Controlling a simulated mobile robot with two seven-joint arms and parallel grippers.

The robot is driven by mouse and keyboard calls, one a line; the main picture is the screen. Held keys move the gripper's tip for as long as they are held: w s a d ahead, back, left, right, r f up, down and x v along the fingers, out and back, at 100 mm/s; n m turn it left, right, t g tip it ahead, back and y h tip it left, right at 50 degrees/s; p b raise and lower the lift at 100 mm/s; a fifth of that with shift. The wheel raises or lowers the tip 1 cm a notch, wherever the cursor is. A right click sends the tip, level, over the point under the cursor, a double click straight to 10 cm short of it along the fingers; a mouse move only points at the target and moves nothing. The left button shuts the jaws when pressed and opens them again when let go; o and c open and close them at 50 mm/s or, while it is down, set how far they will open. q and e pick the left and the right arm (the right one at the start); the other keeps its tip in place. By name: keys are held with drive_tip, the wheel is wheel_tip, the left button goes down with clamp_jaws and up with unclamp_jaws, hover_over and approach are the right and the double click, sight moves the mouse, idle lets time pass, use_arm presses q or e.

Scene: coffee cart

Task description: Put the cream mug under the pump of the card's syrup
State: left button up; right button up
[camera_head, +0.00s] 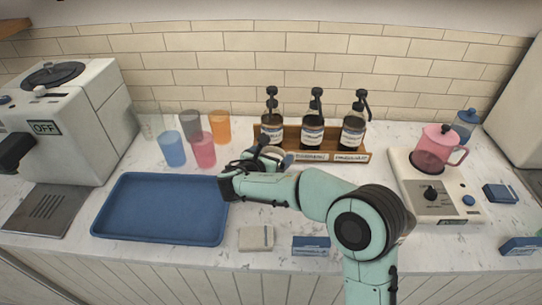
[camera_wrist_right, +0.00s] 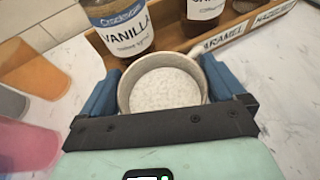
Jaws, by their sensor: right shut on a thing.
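My right gripper (camera_head: 266,158) is in front of the left end of the wooden syrup rack (camera_head: 374,156). In the right wrist view its blue fingers are shut on the cream mug (camera_wrist_right: 124,92), one on each side. The mug's open top and pale speckled inside face the camera. In that view the vanilla bottle (camera_wrist_right: 122,28) stands just beyond the mug, slightly left. The caramel bottle (camera_wrist_right: 205,8) is further right. The head view shows the rack's left (camera_head: 272,133), middle (camera_head: 312,134) and right (camera_head: 353,134) pump bottles. My arm mostly hides the mug there. My left gripper is not in view.
A blue tray (camera_head: 160,238) lies left of my arm, with coloured cups (camera_head: 172,150) behind it. A small beige item (camera_head: 257,238) and a blue box (camera_head: 311,246) lie near the front edge. A pink pot (camera_head: 436,150) stands on a hotplate at right.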

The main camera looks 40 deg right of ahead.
drive_tip(key=shift+f, duration=0.15)
drive_tip(key=o, duration=1)
drive_tip(key=shift+s+a+r, duration=0.1)
drive_tip(key=shift+a+r, duration=0.2)
drive_tip(key=shift+r, duration=0.05)
drive_tip(key=v, duration=1.1)
drive_tip(key=shift+s, duration=0.2)
drive_tip(key=shift+a+r, duration=0.1)
